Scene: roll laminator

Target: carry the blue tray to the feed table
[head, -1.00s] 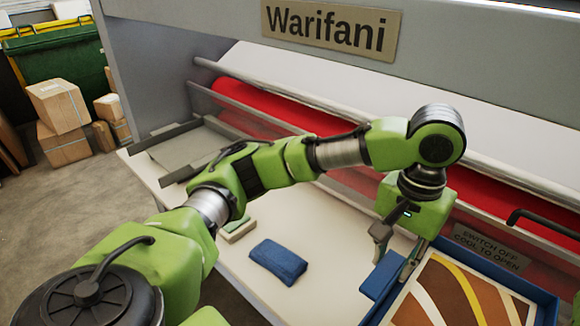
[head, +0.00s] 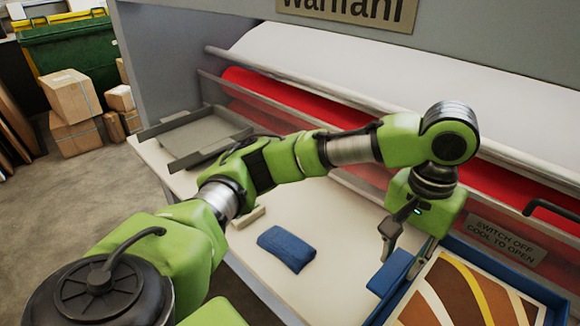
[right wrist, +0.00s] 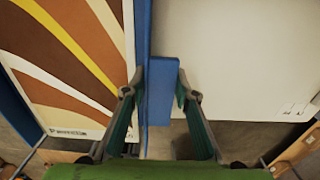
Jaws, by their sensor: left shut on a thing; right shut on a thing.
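The blue tray (head: 548,292) is at the lower right of the head view, cut off by the frame edge. A print with brown, orange, yellow and white bands (head: 470,290) lies in it. My left gripper (head: 400,256) is shut on the blue handle (head: 388,274) at the tray's left end. In the right wrist view, my right gripper (right wrist: 158,95) is shut on another blue handle (right wrist: 160,88) of the tray. The right gripper is out of the head view. The pale feed table (head: 330,290) lies in front of the laminator. I cannot tell whether the tray touches it.
A folded blue cloth (head: 286,248) lies on the table, left of the tray. A pale block (head: 247,217) is partly behind my left arm. A grey tray (head: 195,135) stands at the table's left end. The red roller (head: 262,87) and a warning sign (head: 505,240) are behind.

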